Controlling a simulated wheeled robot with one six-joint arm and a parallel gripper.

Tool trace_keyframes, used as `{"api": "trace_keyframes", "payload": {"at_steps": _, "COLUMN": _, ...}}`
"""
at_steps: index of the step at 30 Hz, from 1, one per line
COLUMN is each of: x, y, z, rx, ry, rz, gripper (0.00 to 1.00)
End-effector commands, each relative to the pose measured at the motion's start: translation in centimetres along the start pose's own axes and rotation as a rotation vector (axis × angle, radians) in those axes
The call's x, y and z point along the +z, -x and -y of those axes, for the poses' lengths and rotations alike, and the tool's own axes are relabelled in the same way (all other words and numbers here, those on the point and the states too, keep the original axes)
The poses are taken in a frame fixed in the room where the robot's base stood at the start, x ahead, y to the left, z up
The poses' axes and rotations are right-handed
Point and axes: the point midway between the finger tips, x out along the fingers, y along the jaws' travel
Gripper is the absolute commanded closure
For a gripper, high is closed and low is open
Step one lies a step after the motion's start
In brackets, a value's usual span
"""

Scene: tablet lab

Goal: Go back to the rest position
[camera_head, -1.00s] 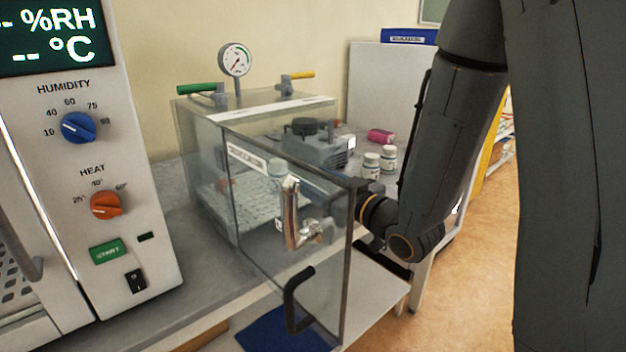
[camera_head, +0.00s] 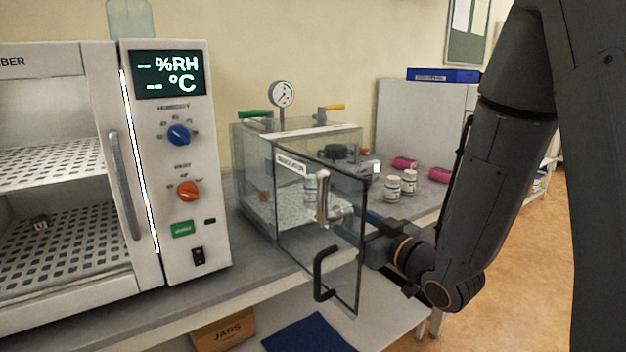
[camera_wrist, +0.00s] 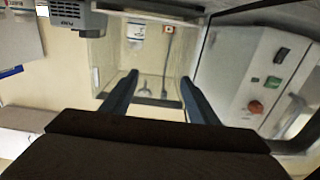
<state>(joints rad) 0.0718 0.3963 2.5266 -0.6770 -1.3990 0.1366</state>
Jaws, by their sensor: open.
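My gripper (camera_head: 347,212) is open, its fingers seen partly through the clear door of the glass chamber. The arm reaches in from the right. In the wrist view my gripper (camera_wrist: 158,80) shows two dark blue fingers spread apart with nothing between them. They point toward the open front of the chamber (camera_wrist: 105,60). The chamber (camera_head: 258,205) stands on the bench, and its door (camera_head: 340,255), with a black handle, is swung out. A pale jar-like thing (camera_wrist: 135,32) shows inside the chamber in the wrist view.
A humidity cabinet (camera_head: 200,240) stands left of the chamber. A blue mat (camera_head: 308,335) and a box marked JARS (camera_head: 225,332) are on the lower shelf. Open floor (camera_head: 510,260) lies to the right.

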Motion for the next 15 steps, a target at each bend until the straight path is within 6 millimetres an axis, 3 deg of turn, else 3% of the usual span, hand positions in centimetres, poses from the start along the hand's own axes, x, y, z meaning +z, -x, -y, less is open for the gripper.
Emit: {"api": "trace_keyframes", "payload": {"at_steps": 15, "x": 4.2, "y": 0.8, "z": -3.0, "rx": 0.136, "ry": 0.021, "rz": 0.254, "gripper": 0.46}}
